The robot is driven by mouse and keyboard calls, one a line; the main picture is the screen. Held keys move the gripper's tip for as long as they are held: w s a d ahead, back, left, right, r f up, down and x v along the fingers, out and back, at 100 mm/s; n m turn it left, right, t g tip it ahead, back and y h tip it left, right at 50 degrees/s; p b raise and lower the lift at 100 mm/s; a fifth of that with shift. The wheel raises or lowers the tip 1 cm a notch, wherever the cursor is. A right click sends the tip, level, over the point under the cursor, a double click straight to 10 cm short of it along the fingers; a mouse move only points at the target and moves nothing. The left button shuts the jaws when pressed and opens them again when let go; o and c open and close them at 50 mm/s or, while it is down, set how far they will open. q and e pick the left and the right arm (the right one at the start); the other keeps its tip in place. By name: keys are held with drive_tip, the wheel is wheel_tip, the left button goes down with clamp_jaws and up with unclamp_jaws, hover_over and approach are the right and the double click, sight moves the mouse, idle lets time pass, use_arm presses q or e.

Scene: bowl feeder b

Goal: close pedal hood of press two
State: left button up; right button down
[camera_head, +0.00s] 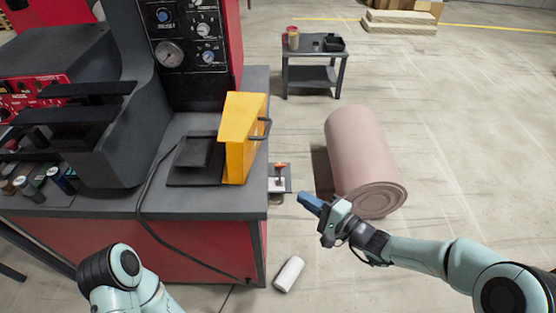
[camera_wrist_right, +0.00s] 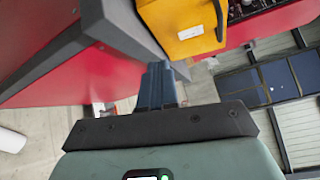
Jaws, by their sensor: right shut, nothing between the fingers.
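The yellow pedal hood (camera_head: 240,140) stands raised on the grey bench top beside the black press, with a dark handle on its right side. The black pedal (camera_head: 195,152) on its base plate lies uncovered to the left of the hood. The hood also shows at the top of the right wrist view (camera_wrist_right: 185,22), past the bench edge. My right gripper (camera_head: 308,202) is shut and empty, off the bench's right edge, to the right of and nearer than the hood. Its blue fingers (camera_wrist_right: 157,82) are together in the wrist view. My left gripper is out of view; only part of the left arm shows.
A white cylinder (camera_head: 289,274) lies on the floor near the bench (camera_head: 180,250). A small dark cart (camera_head: 314,75) stands farther back. Black cable runs along the bench front.

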sight(248, 138)
drive_tip(key=w+d+r+m+t, duration=0.1)
drive_tip(key=w+d+r+t, duration=0.2)
drive_tip(key=r, duration=0.4)
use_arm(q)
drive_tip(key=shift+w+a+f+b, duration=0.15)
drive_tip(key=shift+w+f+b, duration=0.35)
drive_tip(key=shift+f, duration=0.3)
use_arm(e)
drive_tip(key=w+a+r+t, duration=0.1)
drive_tip(key=w+a+r, duration=0.1)
drive_tip(key=w+a, duration=0.6)
drive_tip(key=shift+a, duration=1.15)
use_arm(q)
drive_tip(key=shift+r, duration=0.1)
use_arm(e)
drive_tip(key=shift+r, duration=0.25)
